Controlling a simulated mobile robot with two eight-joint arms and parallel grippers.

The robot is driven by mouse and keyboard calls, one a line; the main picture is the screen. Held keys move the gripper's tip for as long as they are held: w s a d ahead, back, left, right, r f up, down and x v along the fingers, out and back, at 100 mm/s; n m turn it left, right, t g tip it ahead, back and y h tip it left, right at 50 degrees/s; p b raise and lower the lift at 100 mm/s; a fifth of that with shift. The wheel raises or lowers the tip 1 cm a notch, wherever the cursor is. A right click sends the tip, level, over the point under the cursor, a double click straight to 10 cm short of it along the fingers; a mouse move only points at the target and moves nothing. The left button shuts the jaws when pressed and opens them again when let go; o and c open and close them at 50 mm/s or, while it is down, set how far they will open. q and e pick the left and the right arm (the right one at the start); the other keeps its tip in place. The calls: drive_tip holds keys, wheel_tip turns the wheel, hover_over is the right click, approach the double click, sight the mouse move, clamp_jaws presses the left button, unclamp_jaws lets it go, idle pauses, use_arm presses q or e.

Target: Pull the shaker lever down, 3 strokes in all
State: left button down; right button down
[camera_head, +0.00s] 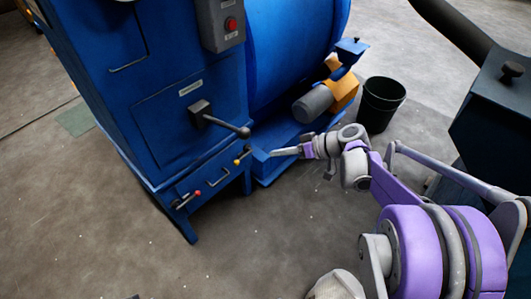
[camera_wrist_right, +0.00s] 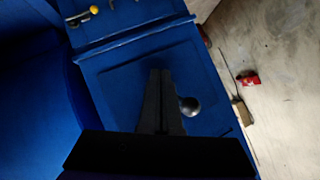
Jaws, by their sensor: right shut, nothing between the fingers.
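A dark lever with a round ball knob (camera_head: 242,132) sticks out to the right and slightly down from a square mount on the blue machine's (camera_head: 165,150) front panel. No readable label shows which lever is the shaker lever. My right gripper (camera_head: 274,153) is to the right of and a little below the knob, pointing left at the machine. In the right wrist view its fingers (camera_wrist_right: 160,80) are together and empty, and the grey ball knob (camera_wrist_right: 189,106) shows just right of them. Whether they touch it cannot be told. My left gripper is not in view.
A grey box with a red button (camera_head: 231,24) is above. A black bin (camera_head: 381,103) stands right of the motor (camera_head: 313,103).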

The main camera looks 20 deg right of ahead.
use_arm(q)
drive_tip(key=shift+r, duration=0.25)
use_arm(e)
drive_tip(key=shift+v, duration=1.4)
drive_tip(key=shift+w, duration=0.1)
